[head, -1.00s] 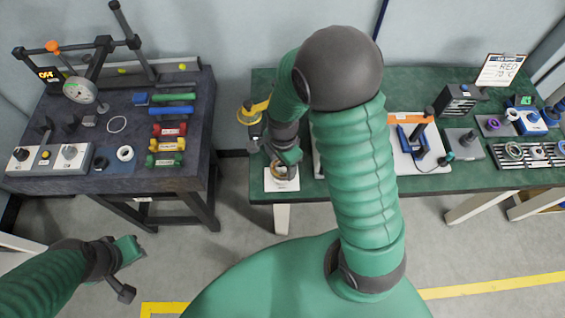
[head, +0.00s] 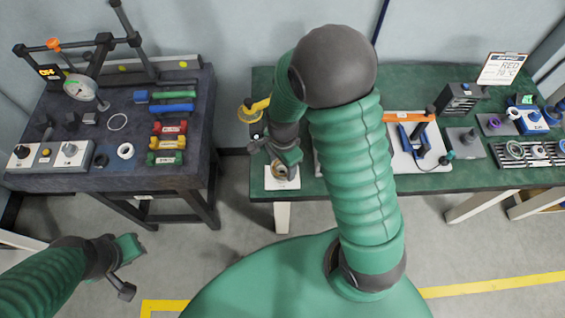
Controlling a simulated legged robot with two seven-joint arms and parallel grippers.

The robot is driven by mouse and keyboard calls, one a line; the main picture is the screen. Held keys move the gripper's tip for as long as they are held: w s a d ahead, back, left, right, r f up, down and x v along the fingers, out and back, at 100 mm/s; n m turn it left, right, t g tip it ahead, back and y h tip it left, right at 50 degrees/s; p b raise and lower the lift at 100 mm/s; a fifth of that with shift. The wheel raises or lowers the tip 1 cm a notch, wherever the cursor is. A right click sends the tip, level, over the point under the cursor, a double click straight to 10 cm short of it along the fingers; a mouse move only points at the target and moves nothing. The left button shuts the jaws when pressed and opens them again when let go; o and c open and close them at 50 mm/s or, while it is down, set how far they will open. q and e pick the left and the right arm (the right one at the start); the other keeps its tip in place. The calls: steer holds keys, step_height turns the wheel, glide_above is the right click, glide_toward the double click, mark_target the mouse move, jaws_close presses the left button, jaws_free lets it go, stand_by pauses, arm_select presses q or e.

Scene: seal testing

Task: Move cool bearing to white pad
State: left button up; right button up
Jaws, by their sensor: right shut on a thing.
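My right gripper (head: 283,158) is over the left front corner of the green table. It is shut on a bearing (head: 279,172), a small ring with a brownish centre, partly hidden by the fingers. The bearing is at the white pad (head: 284,184), which lies at the table's front edge. I cannot tell whether it touches the pad. My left gripper (head: 128,262) hangs over the floor at the lower left, away from both tables. Its fingers look apart, with nothing between them.
The green table (head: 450,178) holds a blue tool on a white board (head: 420,160), a slotted rack (head: 530,155) with several rings, and a sign (head: 502,69). A yellow-handled item (head: 252,110) stands behind my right gripper. The dark table (head: 120,185) at left holds gauges and coloured blocks.

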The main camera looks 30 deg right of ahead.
steer(key=shift+f, duration=0.6)
steer(key=shift+f+b, duration=0.5)
steer(key=shift+f, duration=0.1)
steer(key=o, duration=1.8)
step_height(320, 180, up, 8)
steer(key=p, duration=0.8)
